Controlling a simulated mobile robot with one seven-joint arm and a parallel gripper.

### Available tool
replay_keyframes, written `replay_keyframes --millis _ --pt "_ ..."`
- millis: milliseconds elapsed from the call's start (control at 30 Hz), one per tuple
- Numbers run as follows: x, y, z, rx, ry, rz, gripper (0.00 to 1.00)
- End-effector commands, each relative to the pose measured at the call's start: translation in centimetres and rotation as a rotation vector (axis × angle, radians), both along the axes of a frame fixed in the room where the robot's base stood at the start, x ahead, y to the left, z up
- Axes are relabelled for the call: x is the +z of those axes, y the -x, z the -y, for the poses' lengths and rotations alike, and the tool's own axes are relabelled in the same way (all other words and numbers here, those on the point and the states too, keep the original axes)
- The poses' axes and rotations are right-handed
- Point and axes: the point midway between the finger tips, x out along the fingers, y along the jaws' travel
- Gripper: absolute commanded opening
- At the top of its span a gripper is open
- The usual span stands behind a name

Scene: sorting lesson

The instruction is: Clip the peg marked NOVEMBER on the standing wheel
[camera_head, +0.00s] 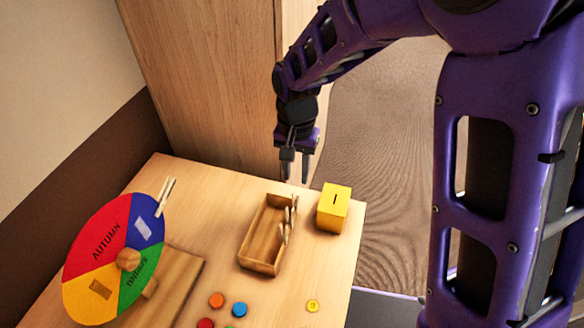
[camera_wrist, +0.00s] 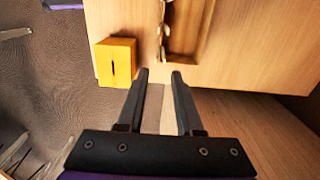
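The standing wheel (camera_head: 92,238) is at the left of the head view, with red, blue, green and yellow sectors; the red one reads AUTUMN and the green one appears to read SPRING. Pale pegs (camera_head: 166,192) stick up at the rim of its blue sector. More pegs (camera_head: 287,222) stand along the right side of a wooden tray (camera_head: 250,229). No peg marking is readable, so I cannot tell which is NOVEMBER. My gripper (camera_head: 295,178) is open and empty above the table's back edge, behind the tray. The wrist view shows its fingers (camera_wrist: 161,74) apart with nothing between.
A yellow slotted box (camera_head: 333,212) stands right of the tray; it also shows in the wrist view (camera_wrist: 117,64). Orange (camera_head: 217,300), blue (camera_head: 239,309), red (camera_head: 205,323) and yellow (camera_head: 313,306) discs lie at the front. Bare table lies between wheel and tray.

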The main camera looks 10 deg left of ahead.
Motion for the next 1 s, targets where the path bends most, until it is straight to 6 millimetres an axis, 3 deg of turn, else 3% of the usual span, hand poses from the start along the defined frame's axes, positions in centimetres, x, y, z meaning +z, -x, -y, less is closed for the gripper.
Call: replay_keyframes --millis 533,967,1000 --pt "-5.9 0.0 0.0 -0.002 -0.001 -0.001 0.35" --pt "-6.5 0.0 0.0 -0.002 -0.002 0.001 0.35" --pt "-6.5 0.0 0.0 -0.002 -0.002 0.001 0.30"
